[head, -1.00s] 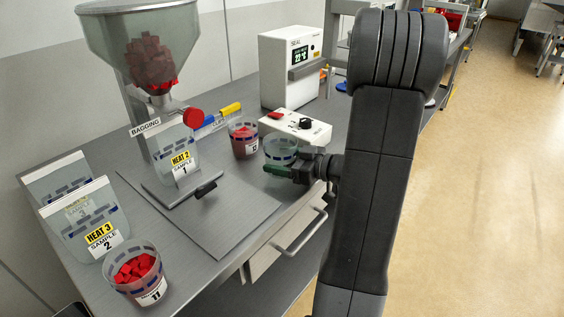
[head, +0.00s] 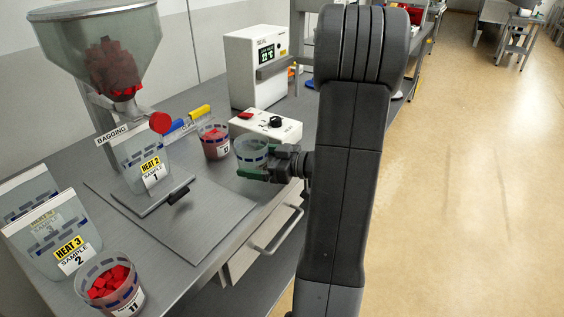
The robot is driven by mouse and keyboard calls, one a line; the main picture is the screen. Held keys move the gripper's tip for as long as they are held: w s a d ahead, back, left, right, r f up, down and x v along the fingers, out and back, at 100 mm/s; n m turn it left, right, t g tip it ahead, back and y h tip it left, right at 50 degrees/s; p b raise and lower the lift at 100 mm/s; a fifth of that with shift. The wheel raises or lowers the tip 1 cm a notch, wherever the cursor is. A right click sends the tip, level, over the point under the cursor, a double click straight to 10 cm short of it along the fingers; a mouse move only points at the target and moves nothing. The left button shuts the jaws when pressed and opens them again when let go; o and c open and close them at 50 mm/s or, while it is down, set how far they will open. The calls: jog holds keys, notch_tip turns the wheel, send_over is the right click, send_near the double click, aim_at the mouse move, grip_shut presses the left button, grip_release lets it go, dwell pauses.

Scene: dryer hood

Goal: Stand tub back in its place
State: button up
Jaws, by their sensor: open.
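A clear tub (head: 251,150) with a blue band stands on the grey bench in front of the white sealer's control box. It looks nearly empty, and its lower part is partly hidden. My gripper (head: 258,172) is at the tub's near right side, with its green-tipped fingers low against or around it. The gripper is open; whether a finger touches the tub cannot be told. A second tub, numbered 12 (head: 214,142), holds red pieces just left of it. Tub 11 (head: 112,290), filled with red cubes, stands at the bench's near left.
A hopper of red cubes (head: 112,65) stands over a bag labelled HEAT 2 (head: 148,165). The white sealer (head: 256,68) is behind the tubs. Further bags (head: 70,245) stand at left. The bench mat (head: 205,220) is bare in front; a drawer handle (head: 277,230) juts out.

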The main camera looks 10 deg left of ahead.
jog(key=v, duration=1.1)
dwell(1.2)
